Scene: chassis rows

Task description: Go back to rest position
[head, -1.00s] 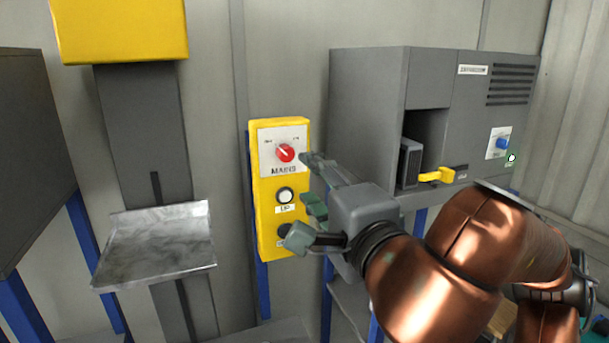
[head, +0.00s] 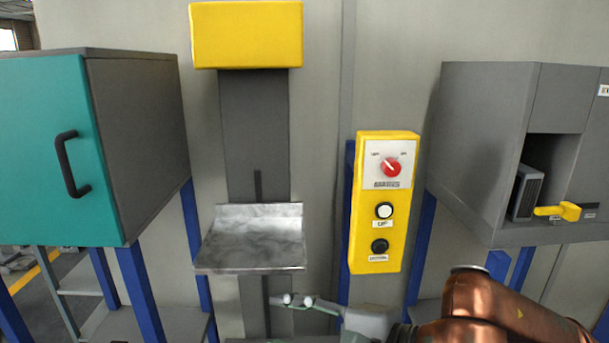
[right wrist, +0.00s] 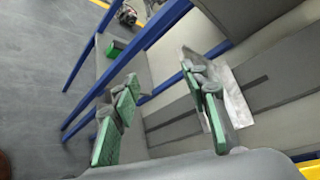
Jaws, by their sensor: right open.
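My right gripper (head: 308,302) is low in the head view, below the metal tray and left of the yellow control panel. Its copper arm comes in from the lower right. In the right wrist view its two green-padded fingers (right wrist: 165,125) stand wide apart with nothing between them. The yellow control panel (head: 366,232) has a red MAINS knob (head: 390,168), a white button (head: 384,211) and a black button (head: 380,246). The gripper is apart from the panel. My left gripper is not in view.
A lift with a marbled metal tray (head: 250,240) and yellow top (head: 247,36) stands at centre left. A cabinet with a teal door (head: 45,160) is at the left. A grey machine (head: 480,150) with a yellow lever (head: 558,211) is at the right. Blue legs (head: 140,290) stand below.

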